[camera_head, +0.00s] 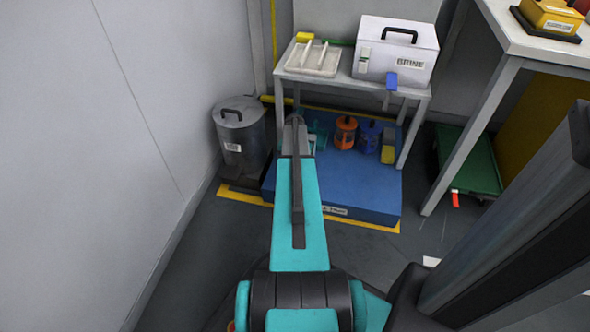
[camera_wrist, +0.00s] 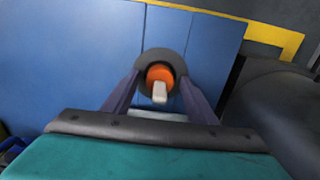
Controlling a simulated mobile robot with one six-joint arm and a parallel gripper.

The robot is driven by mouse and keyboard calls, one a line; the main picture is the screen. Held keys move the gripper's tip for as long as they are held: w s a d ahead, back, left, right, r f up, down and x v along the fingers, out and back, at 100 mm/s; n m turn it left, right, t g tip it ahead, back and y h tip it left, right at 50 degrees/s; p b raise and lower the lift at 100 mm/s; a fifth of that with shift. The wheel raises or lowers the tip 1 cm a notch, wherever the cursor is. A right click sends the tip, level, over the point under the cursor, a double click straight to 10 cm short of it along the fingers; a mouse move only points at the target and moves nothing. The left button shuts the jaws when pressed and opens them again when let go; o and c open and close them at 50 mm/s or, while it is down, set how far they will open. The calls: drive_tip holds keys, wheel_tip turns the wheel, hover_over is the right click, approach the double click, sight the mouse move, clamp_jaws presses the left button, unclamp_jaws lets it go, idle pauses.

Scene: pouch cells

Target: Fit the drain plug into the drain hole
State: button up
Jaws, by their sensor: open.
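In the wrist view, a dark round piece with an orange centre (camera_wrist: 160,74) and a pale tab lies at the blue surface; it looks like the drain plug. My gripper (camera_wrist: 159,82) is open, with one dark finger on each side of this piece. I cannot tell whether the fingers touch it, or whether it sits in a hole or on the surface. No separate drain hole shows. In the head view, my arm reaches over the blue platform (camera_head: 365,197) and hides the gripper's fingers and the plug.
An orange jar (camera_head: 345,132) and a blue jar (camera_head: 368,136) stand on the platform under a small table (camera_head: 345,80). The table bears a white tray (camera_head: 314,58) and a box marked BRINE (camera_head: 398,48). A lidded grey bin (camera_head: 241,140) stands left; a taller bench (camera_head: 505,45) stands right.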

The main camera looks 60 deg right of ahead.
wheel_tip(320, 180, up, 12)
drive_tip(key=p, duration=0.5)
idle(0.7)
drive_tip(key=w+a+f+n+g, duration=0.15)
drive_tip(key=a+f, duration=0.25)
drive_tip(key=a, duration=0.7)
drive_tip(key=w+a+f+n+y, duration=0.1)
drive_tip(key=w+a+f+n, duration=0.2)
drive_tip(key=a, duration=0.9)
drive_tip(key=w+a+f+n+g, duration=0.1)
drive_tip(key=a+f+n, duration=0.1)
drive_tip(key=a+f, duration=0.65)
drive_tip(key=s+a+f+n, duration=0.1)
drive_tip(key=s+a+n, duration=0.1)
drive_tip(key=s+a, duration=0.3)
drive_tip(key=s+a+n+g, duration=0.1)
drive_tip(key=s+a+n, duration=0.2)
drive_tip(key=a, duration=1)
drive_tip(key=s+a+f+n+g+h, duration=0.1)
drive_tip(key=s+a+n, duration=0.2)
drive_tip(key=s+a, duration=0.5)
drive_tip(key=shift+a+f, duration=0.35)
drive_tip(key=shift+a, duration=0.2)
drive_tip(key=shift+r, duration=0.1)
